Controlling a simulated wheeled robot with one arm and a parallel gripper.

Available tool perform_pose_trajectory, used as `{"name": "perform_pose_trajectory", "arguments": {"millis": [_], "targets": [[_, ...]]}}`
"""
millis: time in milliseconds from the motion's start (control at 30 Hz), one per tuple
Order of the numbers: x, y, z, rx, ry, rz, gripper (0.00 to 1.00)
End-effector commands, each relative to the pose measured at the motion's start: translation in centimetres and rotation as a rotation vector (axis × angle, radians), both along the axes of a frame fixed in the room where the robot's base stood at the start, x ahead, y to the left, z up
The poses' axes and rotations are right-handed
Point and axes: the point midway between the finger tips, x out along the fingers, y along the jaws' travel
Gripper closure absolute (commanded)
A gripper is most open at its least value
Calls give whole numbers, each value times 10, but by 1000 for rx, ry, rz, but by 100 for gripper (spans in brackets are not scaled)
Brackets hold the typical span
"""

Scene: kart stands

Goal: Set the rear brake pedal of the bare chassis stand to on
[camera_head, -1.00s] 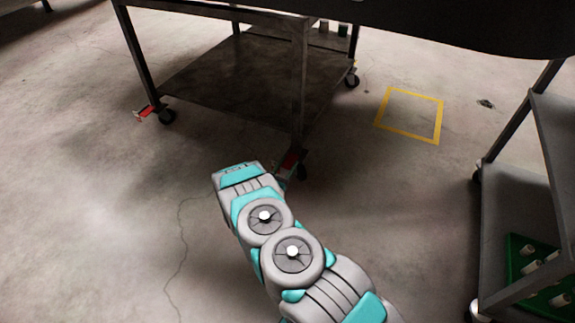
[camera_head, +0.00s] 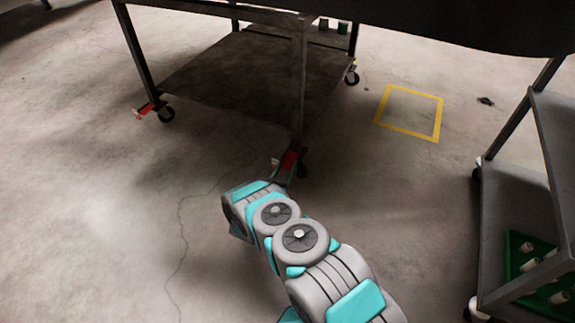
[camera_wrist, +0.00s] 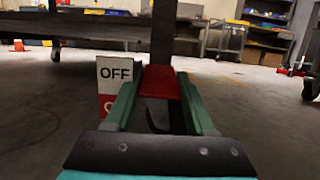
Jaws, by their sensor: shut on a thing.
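The chassis stand (camera_head: 222,84) is a dark wheeled frame with a low shelf. A red brake pedal (camera_head: 289,160) sits at the caster of its near leg, and the red pedal also shows in the wrist view (camera_wrist: 160,82). My gripper (camera_wrist: 160,73) has its green fingers on both sides of this pedal and is shut on it. A sign plate (camera_wrist: 113,72) left of the fingers reads OFF on white; its red lower part is partly hidden by the left finger. In the head view, my wrist hides most of the fingers.
Another red pedal (camera_head: 150,107) is at the stand's left leg. A cart (camera_head: 530,190) with a green tray (camera_head: 520,282) stands at the right. A yellow floor square (camera_head: 409,91) lies behind. The floor at left is clear.

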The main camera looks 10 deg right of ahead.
Motion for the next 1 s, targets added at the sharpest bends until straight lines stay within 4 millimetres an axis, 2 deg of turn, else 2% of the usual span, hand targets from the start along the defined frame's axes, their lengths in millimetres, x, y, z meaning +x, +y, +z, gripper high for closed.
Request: {"name": "perform_pose_trajectory", "arguments": {"millis": [300, 333, 567, 867, 1000], "targets": [[0, 0, -1, -1, -3, -1, 100], [0, -1, -1, -1, -3, -1, 43], [0, 0, -1, -2, -3, -1, 17], [-2, 1, -1, -1, -2, 0, 15], [-11, 8, -5, -2, -1, 1, 15]]}}
